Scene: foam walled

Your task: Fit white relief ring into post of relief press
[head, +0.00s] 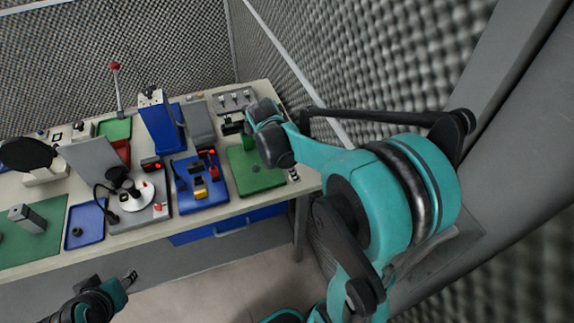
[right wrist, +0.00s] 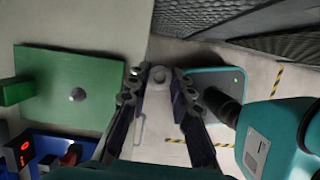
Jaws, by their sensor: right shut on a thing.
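My right gripper (right wrist: 158,84) is shut on a small pale thing (right wrist: 158,73), which looks like the white relief ring; the fingers partly hide it. In the head view my right gripper (head: 293,175) shows only as small tips beside the table's right edge, largely behind my arm. The relief press appears to be the green base (right wrist: 50,65) with a round grey post (right wrist: 77,94) and a green column (right wrist: 14,91). The gripper is to the right of this base, apart from the post. My left gripper (head: 130,278) is low in front of the table; its jaw opening is unclear.
A blue tray (head: 217,190) with small parts and a red display stands left of the green base. Switches (head: 236,99) stand at the back right. Foam walls (head: 340,70) close in behind and right. The table edge (head: 308,181) is close to my right gripper.

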